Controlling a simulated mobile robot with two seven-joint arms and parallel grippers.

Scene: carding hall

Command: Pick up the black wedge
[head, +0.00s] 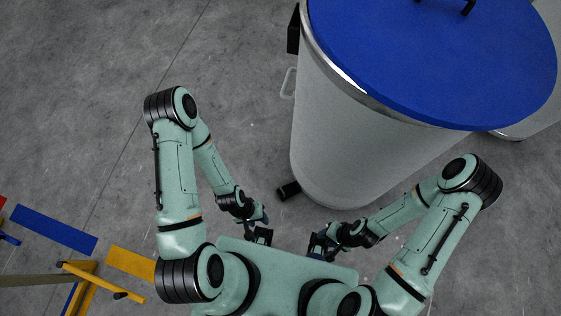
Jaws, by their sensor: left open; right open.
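A small black block (289,190), which looks like the black wedge, lies on the floor against the lower left side of a large grey can (345,130). Its sloping shape is too small to make out. My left gripper (260,236) is open and empty, below and to the left of the block in the picture. My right gripper (318,245) is open and empty, below and to the right of it. Both grippers are apart from the block.
The can has a blue lid (430,55), a metal rim and a side handle (288,83). Another can (520,128) stands behind it at right. A yellow stand (85,275) and blue floor marking (53,229) are at lower left. Floor left of the can is clear.

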